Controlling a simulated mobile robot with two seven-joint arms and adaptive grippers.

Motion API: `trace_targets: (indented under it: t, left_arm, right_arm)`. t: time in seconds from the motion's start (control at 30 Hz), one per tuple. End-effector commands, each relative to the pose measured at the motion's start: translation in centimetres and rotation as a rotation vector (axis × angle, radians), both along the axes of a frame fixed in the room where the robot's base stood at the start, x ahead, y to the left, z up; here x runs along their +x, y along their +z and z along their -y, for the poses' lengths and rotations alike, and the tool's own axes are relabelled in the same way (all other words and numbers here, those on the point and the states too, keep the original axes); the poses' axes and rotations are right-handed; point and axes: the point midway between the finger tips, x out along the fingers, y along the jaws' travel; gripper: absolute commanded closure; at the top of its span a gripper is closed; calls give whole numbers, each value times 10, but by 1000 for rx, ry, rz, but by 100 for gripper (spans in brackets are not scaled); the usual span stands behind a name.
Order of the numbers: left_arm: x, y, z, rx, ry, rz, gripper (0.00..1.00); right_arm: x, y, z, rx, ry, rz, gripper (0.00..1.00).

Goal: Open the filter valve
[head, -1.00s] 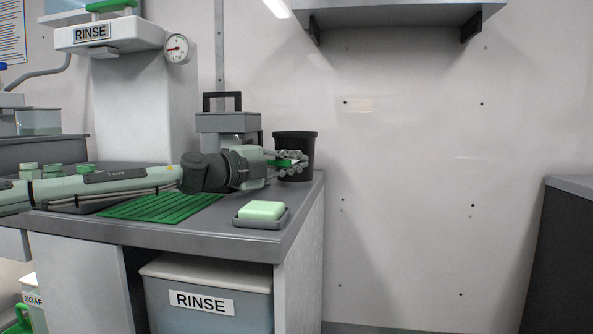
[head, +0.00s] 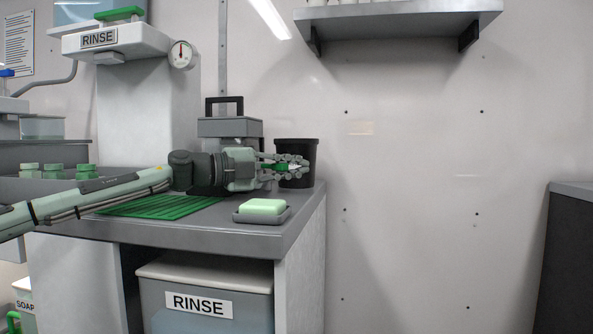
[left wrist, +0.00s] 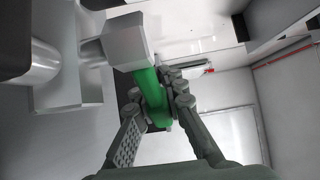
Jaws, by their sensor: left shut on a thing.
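The filter unit (head: 229,127) is a grey box with a black top handle, standing at the back right of the counter. My left gripper (head: 296,169) is in front of it, with its fingers closed around a green lever (head: 268,166). In the left wrist view the green lever (left wrist: 149,84) runs from a light grey block (left wrist: 126,42) down between the fingers (left wrist: 158,106). I take this lever as the filter valve's handle; my arm hides where it joins the unit. My right gripper is not in view.
A black cup (head: 297,155) stands just behind the fingers. Green soap (head: 262,206) on a grey dish and a green ribbed mat (head: 160,207) lie on the counter (head: 235,232). A round gauge (head: 181,55) hangs on the RINSE dispenser (head: 97,42).

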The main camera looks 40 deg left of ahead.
Motion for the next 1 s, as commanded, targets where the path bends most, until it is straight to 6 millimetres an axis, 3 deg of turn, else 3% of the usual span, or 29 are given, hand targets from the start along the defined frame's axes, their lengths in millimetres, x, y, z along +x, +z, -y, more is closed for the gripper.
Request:
trace_targets:
  t: [0.37,0.4,0.57,1.0]
  left_arm:
    - [0,-1,1,0,-5,-3,100]
    - [0,-1,1,1,-5,-3,86]
    - [0,-1,1,1,-4,-2,66]
    - [-6,1,-2,4,-3,1,66]
  right_arm:
    - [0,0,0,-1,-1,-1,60]
    - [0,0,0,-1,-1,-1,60]
    - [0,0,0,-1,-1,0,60]
    - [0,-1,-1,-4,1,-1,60]
